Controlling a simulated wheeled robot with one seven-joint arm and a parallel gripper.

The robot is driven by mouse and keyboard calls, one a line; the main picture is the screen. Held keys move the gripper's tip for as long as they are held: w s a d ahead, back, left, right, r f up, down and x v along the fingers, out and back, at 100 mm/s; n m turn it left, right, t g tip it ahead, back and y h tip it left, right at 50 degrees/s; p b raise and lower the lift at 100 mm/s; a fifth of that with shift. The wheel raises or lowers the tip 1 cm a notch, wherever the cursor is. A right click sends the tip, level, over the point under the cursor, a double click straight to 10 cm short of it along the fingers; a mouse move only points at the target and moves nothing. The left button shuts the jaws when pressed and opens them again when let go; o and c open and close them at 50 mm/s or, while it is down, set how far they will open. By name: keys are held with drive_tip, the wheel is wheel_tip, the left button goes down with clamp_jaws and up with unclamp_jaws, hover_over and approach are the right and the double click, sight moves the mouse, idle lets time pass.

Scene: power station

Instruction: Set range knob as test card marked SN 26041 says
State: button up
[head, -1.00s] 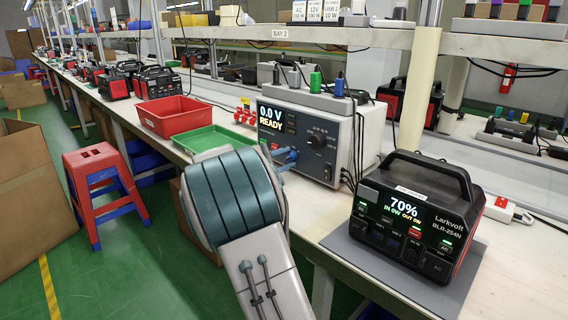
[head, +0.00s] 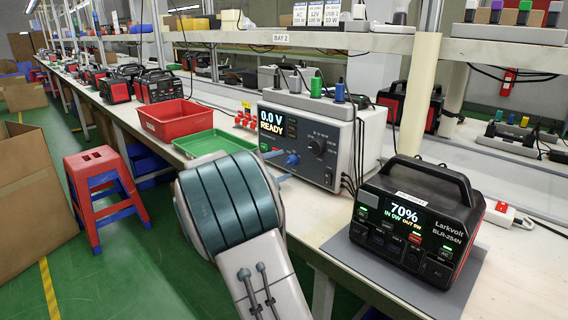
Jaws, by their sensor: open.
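The grey tester (head: 345,145) stands on the bench, its display reading "0.0 V READY". Its black range knob (head: 318,146) is on the front panel, right of the display; its pointer setting is too small to read. Blue parts of my gripper (head: 284,157) show at the panel's lower left, left of and below the knob and apart from it in the picture. My gripper is open, largely hidden behind my arm.
A black Larkvolt power station (head: 415,220) showing 70% sits on a grey mat (head: 365,272) at right, with a small unreadable label. A red bin (head: 173,118) and green tray (head: 207,145) lie left of the tester. Plugs stand on the tester's top.

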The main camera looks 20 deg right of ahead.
drive_tip(key=p+v, duration=0.2)
drive_tip(key=v, duration=0.9)
drive_tip(key=shift+s+a, duration=0.15)
drive_tip(key=shift+a, duration=0.15)
drive_tip(key=s+d+r+m+g+y+p, duration=0.2)
drive_tip(key=s+r+y+p, duration=0.2)
drive_tip(key=s+p, duration=0.35)
drive_tip(key=s+d+r+m+g+y+p, duration=0.2)
drive_tip(key=s+d+r+m+y+p, duration=0.15)
drive_tip(key=s+p, duration=0.35)
drive_tip(key=s+a+r+m+t+y+p, duration=0.1)
drive_tip(key=s+a+r+m+y+p, duration=0.1)
drive_tip(key=s+a+r+y+p, duration=0.2)
drive_tip(key=s+a+r+m+y+p, duration=0.2)
drive_tip(key=s+a+r+y+p, duration=0.3)
drive_tip(key=s+p, duration=0.4)
wheel_tip(320, 180, up, 2)
drive_tip(key=shift+s+a+r+m+t+p, duration=0.2)
drive_tip(key=shift+s+a+m+t+p, duration=0.15)
drive_tip(key=shift+s+a, duration=0.6)
drive_tip(key=shift+s+d, duration=0.15)
drive_tip(key=shift+d, duration=0.1)
